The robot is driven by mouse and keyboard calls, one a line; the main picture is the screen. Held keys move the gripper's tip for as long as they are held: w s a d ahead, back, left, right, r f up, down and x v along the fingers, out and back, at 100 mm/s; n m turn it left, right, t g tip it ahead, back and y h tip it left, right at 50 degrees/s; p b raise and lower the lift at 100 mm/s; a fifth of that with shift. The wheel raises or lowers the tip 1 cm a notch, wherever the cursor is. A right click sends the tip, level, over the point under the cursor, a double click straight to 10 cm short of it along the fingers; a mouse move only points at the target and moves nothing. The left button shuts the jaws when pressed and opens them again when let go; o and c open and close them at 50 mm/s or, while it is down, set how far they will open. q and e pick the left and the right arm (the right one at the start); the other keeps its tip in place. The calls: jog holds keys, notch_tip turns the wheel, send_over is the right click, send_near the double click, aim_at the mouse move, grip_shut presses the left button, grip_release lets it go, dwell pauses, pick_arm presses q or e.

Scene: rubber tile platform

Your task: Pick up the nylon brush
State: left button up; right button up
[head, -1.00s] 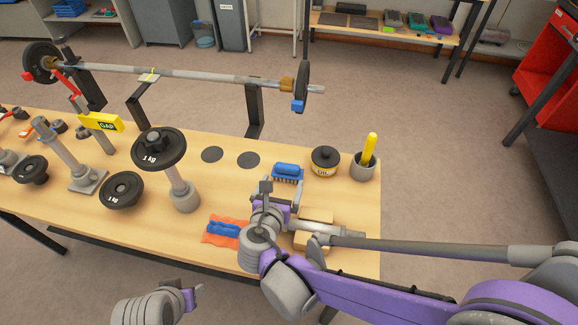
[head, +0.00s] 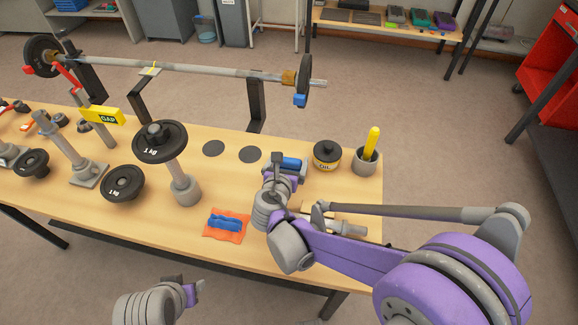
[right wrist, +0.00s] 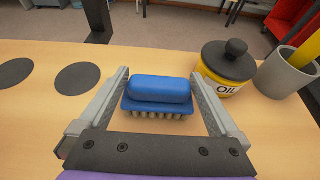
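The nylon brush (right wrist: 160,93) is blue with pale bristles pointing down. It stands on the wooden table, centred in the right wrist view. In the head view only the top of the brush (head: 291,163) shows past my right arm. My right gripper (right wrist: 160,82) is open, with one finger to the left and one to the right of the brush; I cannot tell whether either touches it. In the head view my right wrist hides most of that gripper. My left gripper (head: 190,290) is at the bottom, off the table's front edge; its fingers are too small to read.
A yellow oil tin (right wrist: 227,70) with a black lid and a grey cup (right wrist: 285,72) stand right of the brush. Two black discs (right wrist: 78,78) lie flat to its left. A blue item on an orange cloth (head: 240,233) and a weight post (head: 180,180) are further left.

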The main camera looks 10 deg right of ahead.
jog(key=c, duration=1)
jog(key=shift+r, duration=0.1)
